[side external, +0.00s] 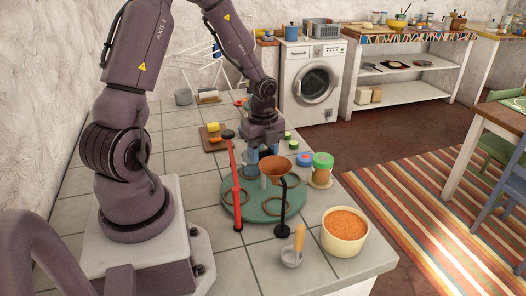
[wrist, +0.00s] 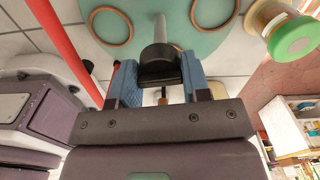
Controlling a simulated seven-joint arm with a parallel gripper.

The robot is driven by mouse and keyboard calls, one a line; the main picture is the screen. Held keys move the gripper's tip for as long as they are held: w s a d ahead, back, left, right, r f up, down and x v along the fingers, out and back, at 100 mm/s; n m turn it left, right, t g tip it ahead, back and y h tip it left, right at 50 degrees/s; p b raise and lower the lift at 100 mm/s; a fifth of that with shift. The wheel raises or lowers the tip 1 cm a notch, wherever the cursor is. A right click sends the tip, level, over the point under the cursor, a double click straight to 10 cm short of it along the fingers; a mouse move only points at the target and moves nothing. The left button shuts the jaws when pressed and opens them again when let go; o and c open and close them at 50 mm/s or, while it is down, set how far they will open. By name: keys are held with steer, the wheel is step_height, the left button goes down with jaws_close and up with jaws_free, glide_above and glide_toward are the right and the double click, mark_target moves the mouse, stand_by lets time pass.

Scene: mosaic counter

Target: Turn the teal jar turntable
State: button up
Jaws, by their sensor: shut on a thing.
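The teal turntable (side external: 250,209) is a flat disc on the tiled counter, with several brown rings on its top. It fills the top of the wrist view (wrist: 180,14). My gripper (side external: 263,156) is over the far side of the turntable. In the wrist view its blue-padded fingers (wrist: 158,84) are shut on a dark knob (wrist: 157,62) at the end of a grey post by the disc's edge. The fingers partly hide the knob. A jar with a green lid (side external: 322,161) and a blue-lidded jar (side external: 304,159) stand at the right.
A red bar (side external: 237,190) stands at the disc's left, close to my arm. A copper funnel (side external: 275,167) and its black stand (side external: 283,212) are over the disc. A bowl of orange grains (side external: 345,224) and a scoop (side external: 291,256) are in front. The front-left tiles are clear.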

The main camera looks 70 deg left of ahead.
steer(key=shift+m, duration=0.7)
stand_by(0.3)
steer(key=o, duration=1)
step_height(320, 180, up, 13)
